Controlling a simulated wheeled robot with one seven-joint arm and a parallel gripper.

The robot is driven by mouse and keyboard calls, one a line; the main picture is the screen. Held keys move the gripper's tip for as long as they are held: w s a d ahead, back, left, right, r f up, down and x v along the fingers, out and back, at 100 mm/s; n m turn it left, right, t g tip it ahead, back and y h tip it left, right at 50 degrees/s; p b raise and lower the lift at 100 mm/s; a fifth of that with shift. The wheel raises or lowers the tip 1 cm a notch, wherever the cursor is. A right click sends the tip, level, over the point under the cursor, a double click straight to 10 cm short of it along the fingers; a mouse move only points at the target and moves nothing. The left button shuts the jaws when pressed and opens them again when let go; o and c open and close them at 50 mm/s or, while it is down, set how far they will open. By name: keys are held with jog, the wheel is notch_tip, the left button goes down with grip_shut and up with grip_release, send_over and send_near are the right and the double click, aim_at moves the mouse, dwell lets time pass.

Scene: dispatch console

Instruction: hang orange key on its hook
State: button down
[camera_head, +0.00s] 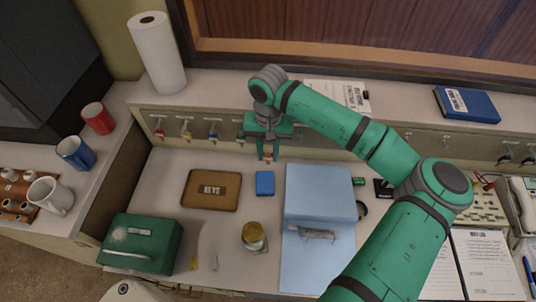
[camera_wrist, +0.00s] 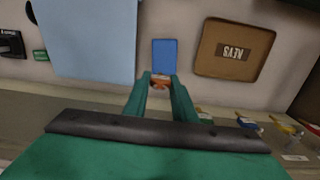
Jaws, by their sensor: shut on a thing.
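My gripper (camera_head: 268,157) is in front of the hook rail below the back ledge, pointing down. In the wrist view its fingers (camera_wrist: 160,84) are shut on a small orange-red piece, the orange key (camera_wrist: 160,78). Most of the key is hidden between the fingers. The hook rail (camera_head: 340,145) runs along the panel.
Below the gripper lie a blue box (camera_head: 264,183), a brown KEYS tray (camera_head: 228,198) and a light blue folder (camera_head: 320,190). A green cash box (camera_head: 142,243) and a jar (camera_head: 253,236) stand nearer. A paper roll (camera_head: 158,55) and a clipboard (camera_head: 338,95) are on the ledge.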

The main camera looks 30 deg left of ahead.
jog(key=w, duration=0.1)
jog(key=w+a, duration=0.1)
jog(key=w+f, duration=0.1)
jog(key=shift+a, duration=0.25)
dwell(0.4)
jog(key=shift+w+a+r, duration=0.1)
jog(key=shift+w+r, duration=0.05)
jog(key=shift+w, duration=0.15)
jog(key=shift+w+a, duration=0.35)
jog(key=shift+w, duration=0.35)
jog(key=shift+w+a, duration=0.35)
jog(key=shift+w, duration=0.35)
dwell(1.9)
jog(key=shift+f, duration=0.25)
dwell(0.4)
jog(key=c, duration=1.4)
grip_release()
